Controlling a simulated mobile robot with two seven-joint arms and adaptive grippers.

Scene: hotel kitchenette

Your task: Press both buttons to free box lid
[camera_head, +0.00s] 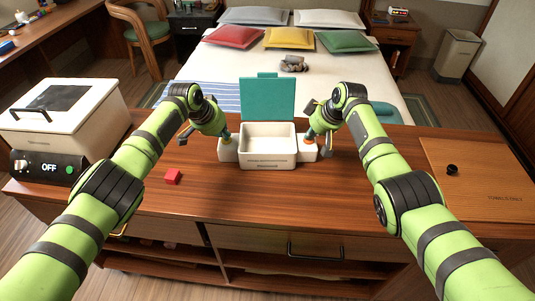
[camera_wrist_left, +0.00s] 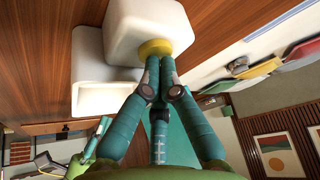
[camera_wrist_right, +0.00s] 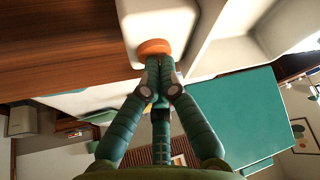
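A white box (camera_head: 267,162) stands on the wooden counter with a white block on each side. Its teal lid (camera_head: 267,97) stands upright behind the opening, and the inside looks empty. My left gripper (camera_head: 225,132) is shut, its fingertips at the yellow button (camera_wrist_left: 156,47) on the left block. My right gripper (camera_head: 311,134) is shut, its fingertips at the orange button (camera_wrist_right: 154,46) on the right block. Both appear to touch their buttons; how far the buttons are pressed is hard to tell. The lid also shows in the right wrist view (camera_wrist_right: 237,113).
A small red cube (camera_head: 173,177) lies on the counter left of the box. A white appliance marked OFF (camera_head: 62,130) stands at the left end. A bed (camera_head: 300,75) is behind.

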